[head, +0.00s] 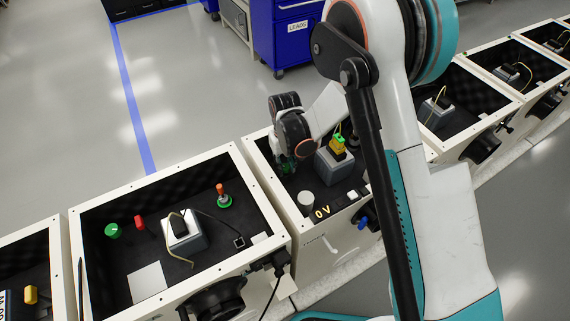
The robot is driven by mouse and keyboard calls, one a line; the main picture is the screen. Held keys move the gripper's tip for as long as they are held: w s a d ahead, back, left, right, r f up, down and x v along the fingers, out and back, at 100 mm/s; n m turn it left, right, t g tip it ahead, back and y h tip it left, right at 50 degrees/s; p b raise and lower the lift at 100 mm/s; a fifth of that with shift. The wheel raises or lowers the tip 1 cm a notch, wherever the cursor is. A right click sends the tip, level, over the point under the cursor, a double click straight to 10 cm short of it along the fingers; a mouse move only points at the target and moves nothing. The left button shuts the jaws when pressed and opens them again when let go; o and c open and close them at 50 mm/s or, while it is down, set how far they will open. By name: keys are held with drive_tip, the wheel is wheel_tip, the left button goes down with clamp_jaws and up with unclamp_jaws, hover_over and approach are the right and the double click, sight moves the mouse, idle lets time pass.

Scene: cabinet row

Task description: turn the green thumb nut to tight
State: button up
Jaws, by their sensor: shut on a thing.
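My gripper (286,160) reaches down into the open box (249,155) right of centre, at its back left corner. Its jaws are small and dark here, and they are shut on a small green part, which looks like the green thumb nut (289,168). The nut is mostly hidden by the fingers, so its angle and how tight it sits cannot be seen.
In the same box stand a grey block (334,166) with a yellow and green plug, and a white cylinder (305,200). Box walls surround my gripper.

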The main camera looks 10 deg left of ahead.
sight(285, 166)
drive_tip(key=m, duration=0.4)
drive_tip(key=shift+b, duration=0.3)
drive_tip(key=shift+m, duration=1.6)
drive_tip(key=o, duration=1.1)
wheel_tip(285, 166, up, 12)
